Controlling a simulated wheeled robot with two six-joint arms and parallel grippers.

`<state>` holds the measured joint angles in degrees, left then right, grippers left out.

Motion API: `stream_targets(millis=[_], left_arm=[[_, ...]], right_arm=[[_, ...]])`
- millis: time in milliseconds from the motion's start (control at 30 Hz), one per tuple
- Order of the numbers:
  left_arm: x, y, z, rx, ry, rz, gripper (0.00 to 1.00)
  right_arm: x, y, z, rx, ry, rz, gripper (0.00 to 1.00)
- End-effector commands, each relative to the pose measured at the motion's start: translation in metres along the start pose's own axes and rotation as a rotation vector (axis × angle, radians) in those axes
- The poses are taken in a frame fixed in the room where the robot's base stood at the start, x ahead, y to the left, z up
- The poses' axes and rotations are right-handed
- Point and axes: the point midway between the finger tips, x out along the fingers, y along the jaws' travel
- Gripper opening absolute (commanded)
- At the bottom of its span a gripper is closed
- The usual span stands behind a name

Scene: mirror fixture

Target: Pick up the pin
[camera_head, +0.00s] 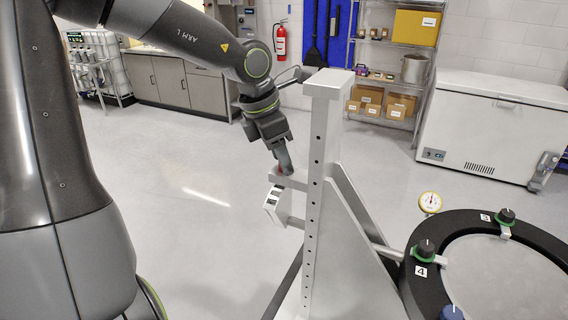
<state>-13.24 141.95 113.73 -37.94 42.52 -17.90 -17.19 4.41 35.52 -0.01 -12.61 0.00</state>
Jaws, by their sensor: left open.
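My left gripper (284,162) comes down from the upper left, its fingers pointing down at a small bracket (289,180) on the left side of a grey upright post (322,150). The gripper is open; whether the fingers touch the reddish bit I cannot tell. My right gripper is not in view.
The post has a row of holes and a sloping brace. A white block (274,203) is on its left side. A round black-rimmed mirror fixture (412,265) with numbered clamps and a yellow dial gauge (430,202) stands at the right. Floor to the left is clear.

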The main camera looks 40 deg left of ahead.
Motion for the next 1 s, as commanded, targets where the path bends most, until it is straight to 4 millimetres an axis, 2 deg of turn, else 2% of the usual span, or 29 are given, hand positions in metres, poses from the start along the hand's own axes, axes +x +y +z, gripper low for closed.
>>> stream_targets(millis=[300, 633, 1000], left_arm=[[0.0025, -0.0002, -0.0001, 0.001, 0.000, 0.000, 0.42], [0.0023, -0.0001, -0.0001, 0.000, 0.000, 0.000, 0.00], [0.0000, 0.0001, 0.0009, 0.000, -0.001, 0.001, 0.00]], right_arm=[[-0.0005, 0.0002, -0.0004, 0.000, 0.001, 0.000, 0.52], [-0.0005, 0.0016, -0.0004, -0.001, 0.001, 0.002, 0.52], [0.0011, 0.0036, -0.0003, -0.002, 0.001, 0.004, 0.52]])
